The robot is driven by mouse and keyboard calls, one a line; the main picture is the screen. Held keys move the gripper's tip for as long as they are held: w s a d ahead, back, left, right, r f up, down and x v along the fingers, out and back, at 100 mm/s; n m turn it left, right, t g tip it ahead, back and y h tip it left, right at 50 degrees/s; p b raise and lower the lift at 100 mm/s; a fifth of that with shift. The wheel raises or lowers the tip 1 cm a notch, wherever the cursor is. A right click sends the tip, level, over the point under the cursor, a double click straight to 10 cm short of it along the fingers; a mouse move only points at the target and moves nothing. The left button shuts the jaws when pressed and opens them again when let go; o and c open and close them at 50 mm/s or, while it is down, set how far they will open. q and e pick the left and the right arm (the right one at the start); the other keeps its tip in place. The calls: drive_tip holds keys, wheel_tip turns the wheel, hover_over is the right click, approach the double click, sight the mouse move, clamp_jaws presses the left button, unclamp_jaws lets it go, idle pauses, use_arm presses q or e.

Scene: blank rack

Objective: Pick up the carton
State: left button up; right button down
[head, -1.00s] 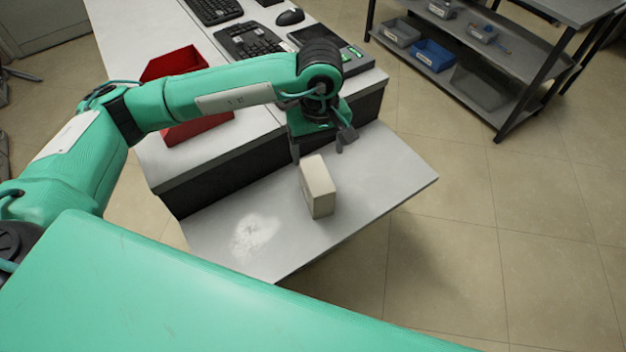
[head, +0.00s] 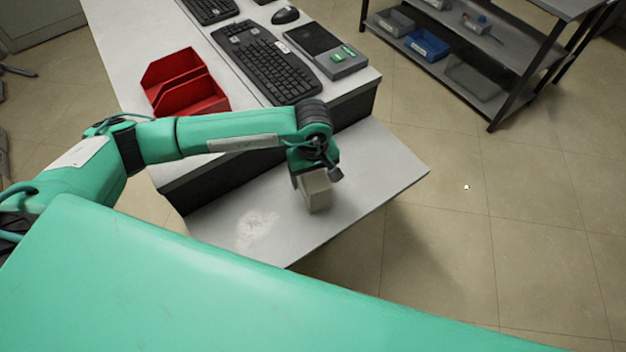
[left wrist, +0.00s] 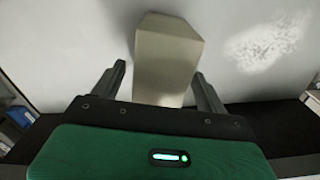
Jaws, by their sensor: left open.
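The beige carton (head: 317,193) stands upright on the low grey shelf in front of the desk in the head view. It also shows in the left wrist view (left wrist: 167,62), between the two fingers. My left gripper (head: 316,178) is open, with its fingers on either side of the carton's upper part. In the left wrist view my left gripper (left wrist: 163,88) shows a gap beside the carton on the left, and the right finger is close to it. My right gripper is not in view.
The low shelf (head: 375,165) is otherwise clear, with a whitish patch (head: 256,230) to the left. Behind it, the desk holds a red bin (head: 184,84), a keyboard (head: 265,62) and a grey device (head: 325,50). A dark rack (head: 530,75) with bins stands at the right.

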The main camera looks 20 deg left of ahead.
use_arm(q)
drive_tip(key=shift+c, duration=0.5)
drive_tip(key=c, duration=0.9)
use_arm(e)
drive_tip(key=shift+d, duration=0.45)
use_arm(q)
drive_tip(key=shift+c, duration=0.2)
